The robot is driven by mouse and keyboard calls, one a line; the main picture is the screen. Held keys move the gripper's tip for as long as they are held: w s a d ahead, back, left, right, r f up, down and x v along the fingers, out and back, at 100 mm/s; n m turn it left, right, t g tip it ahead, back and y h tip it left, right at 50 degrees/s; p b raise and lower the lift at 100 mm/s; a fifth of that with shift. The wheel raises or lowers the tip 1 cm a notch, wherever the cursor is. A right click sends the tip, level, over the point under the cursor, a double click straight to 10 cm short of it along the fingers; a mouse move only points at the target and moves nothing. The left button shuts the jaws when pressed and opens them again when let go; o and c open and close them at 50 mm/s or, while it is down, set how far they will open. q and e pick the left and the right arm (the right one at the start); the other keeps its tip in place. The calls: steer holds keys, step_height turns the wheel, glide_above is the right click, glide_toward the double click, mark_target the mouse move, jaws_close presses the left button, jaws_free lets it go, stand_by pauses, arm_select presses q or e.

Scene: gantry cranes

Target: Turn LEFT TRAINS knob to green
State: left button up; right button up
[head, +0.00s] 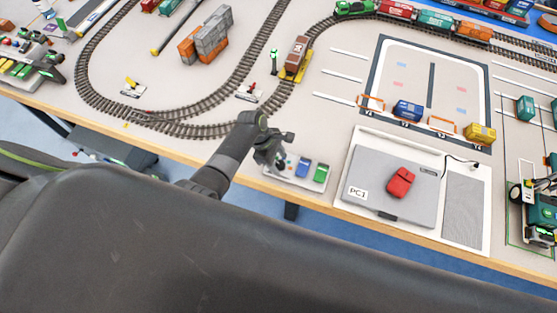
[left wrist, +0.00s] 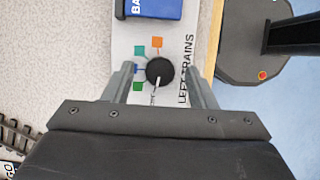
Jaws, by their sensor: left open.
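The LEFT TRAINS knob (left wrist: 160,71) is round and black with a light pointer line, which points down toward the bottom of the left wrist view. The pointer is on none of these. My left gripper (left wrist: 160,74) is open, one finger on each side of the knob; I cannot tell whether they touch it. In the head view the left gripper (head: 273,157) is over the control panel's left end and hides the knob.
The white control panel (head: 316,187) also carries a blue block (head: 303,167) and a green block (head: 321,173). Train track (head: 190,130) runs behind. The table's front edge is close.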

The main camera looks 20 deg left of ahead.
arm_select(q)
steer(key=shift+d+f, duration=0.1)
steer(key=shift+f, duration=0.1)
steer(key=c, duration=1)
steer(key=shift+o, duration=0.2)
steer(key=m+g, duration=0.1)
steer(key=m, duration=0.2)
steer(key=shift+w+m, duration=0.1)
steer(key=shift+m, duration=0.2)
steer(key=shift+d+m+g+y, duration=0.1)
steer(key=shift+m+g+y, duration=0.25)
steer(key=shift+m, duration=0.7)
steer(key=shift+m+g+y, duration=0.15)
steer(key=shift+m+g, duration=0.4)
steer(key=shift+m, duration=0.5)
